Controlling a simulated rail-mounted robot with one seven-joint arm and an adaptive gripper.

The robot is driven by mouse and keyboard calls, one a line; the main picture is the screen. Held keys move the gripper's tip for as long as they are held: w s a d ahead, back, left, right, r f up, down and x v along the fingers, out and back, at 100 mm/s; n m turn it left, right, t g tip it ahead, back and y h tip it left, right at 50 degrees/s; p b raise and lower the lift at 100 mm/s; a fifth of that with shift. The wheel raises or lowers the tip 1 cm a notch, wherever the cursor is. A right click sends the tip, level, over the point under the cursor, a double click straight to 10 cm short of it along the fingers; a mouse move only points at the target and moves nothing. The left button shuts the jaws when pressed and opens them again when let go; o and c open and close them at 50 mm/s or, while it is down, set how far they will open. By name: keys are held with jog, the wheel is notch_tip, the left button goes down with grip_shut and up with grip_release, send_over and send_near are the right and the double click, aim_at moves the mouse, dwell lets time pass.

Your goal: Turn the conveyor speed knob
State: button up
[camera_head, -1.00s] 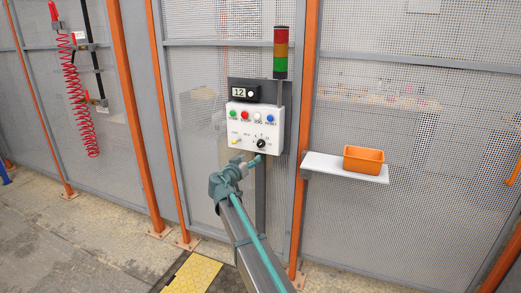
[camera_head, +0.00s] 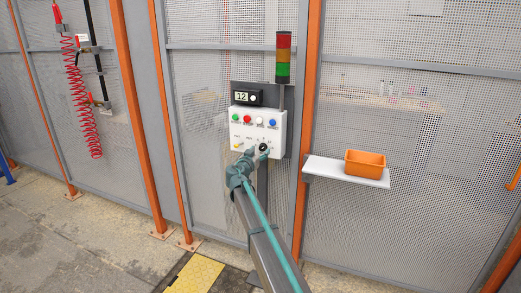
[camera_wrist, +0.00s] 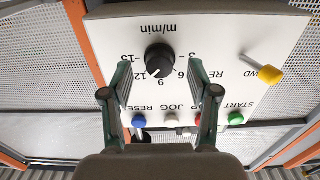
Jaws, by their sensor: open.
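The conveyor speed knob (camera_wrist: 160,60) is black and round with a pale pointer mark. In the wrist view, which shows the panel upside down, numbers ring it and "m/min" is printed beside it. It sits on the white control panel (camera_head: 248,125) in the head view, where the knob (camera_head: 263,148) is partly covered by my arm. My gripper (camera_wrist: 162,80) is open. Its two green fingers point at the panel, one on each side of the knob, with gaps between. I cannot tell how far the fingertips are from the panel face.
The panel also carries a yellow selector (camera_wrist: 271,75) and green (camera_wrist: 236,118), red, white and blue (camera_wrist: 139,121) buttons. A display (camera_head: 245,96) reads 12. A red-amber-green light tower (camera_head: 283,57) stands above. An orange bin (camera_head: 365,162) sits on a white shelf (camera_head: 335,171) at right.

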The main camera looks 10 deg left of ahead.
jog(key=shift+w+d, duration=0.2)
jog(key=shift+w, duration=0.5)
grip_shut()
